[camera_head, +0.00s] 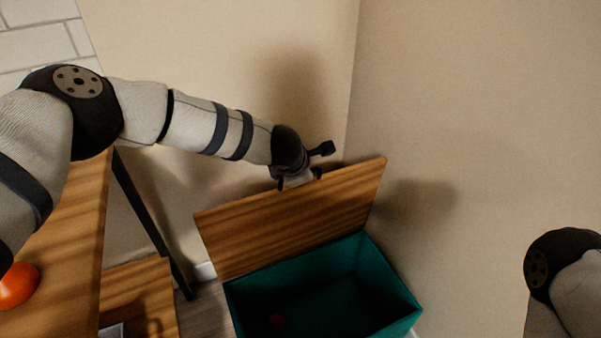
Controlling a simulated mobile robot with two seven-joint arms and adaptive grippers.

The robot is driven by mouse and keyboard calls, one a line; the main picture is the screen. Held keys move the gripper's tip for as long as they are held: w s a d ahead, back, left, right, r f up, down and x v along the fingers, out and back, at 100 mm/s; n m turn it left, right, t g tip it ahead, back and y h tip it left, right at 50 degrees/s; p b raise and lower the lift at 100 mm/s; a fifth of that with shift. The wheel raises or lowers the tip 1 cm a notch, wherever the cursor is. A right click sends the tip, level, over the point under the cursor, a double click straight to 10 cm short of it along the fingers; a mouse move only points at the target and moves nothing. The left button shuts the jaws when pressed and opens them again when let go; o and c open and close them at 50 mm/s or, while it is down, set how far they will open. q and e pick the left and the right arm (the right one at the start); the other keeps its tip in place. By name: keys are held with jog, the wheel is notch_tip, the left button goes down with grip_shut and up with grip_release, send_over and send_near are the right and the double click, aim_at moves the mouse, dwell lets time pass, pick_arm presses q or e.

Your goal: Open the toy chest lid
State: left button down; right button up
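The toy chest (388,288) is a teal box with a wooden lid (290,222), standing in the corner in the head view. The lid is raised and tilted up at the back, so the chest's dark inside shows.
A wooden shelf unit (80,235) with a dark metal post (150,222) stands left of the chest. A round orange-red object (17,285) sits on its upper board. A lower board (140,295) is beside the chest. Walls close in behind and right.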

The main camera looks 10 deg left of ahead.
pick_arm(q)
jog(key=shift+a+f, duration=0.1)
jog(key=shift+f, duration=0.1)
jog(key=c, duration=1.7)
grip_release()
jog(key=shift+f, duration=0.1)
jog(key=v, duration=1.2)
jog(key=shift+w, duration=0.1)
